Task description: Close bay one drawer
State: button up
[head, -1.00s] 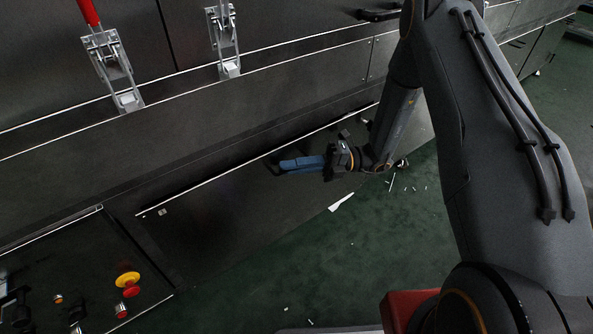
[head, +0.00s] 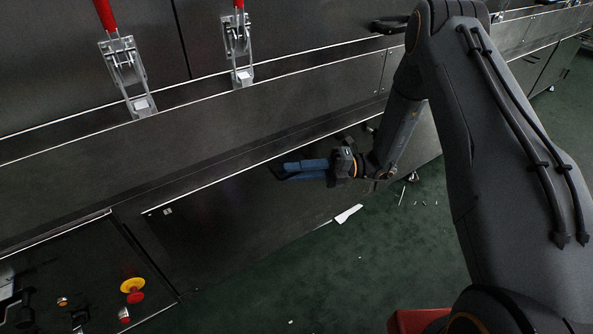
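The drawer (head: 215,240) is the long dark front panel low on the machine, with a bright top edge and a small label near its left end. It looks nearly level with the frame around it; I cannot tell whether a small gap is left. My gripper (head: 290,171) lies at the drawer's upper edge, right of its middle, with its blue fingers pointing left across the front. The drawer's handle is hidden or too dark to make out behind the fingers. I cannot tell whether the fingers are apart or grip anything.
A control panel with a yellow and red emergency button (head: 132,290) sits left of the drawer. Toggle clamps (head: 128,78) with red handles are above. The green floor (head: 400,250) in front is mostly clear, with white scraps (head: 348,214) lying near the machine.

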jog(key=v, duration=0.7)
jog(key=shift+d+p, duration=0.35)
jog(key=shift+d, duration=0.05)
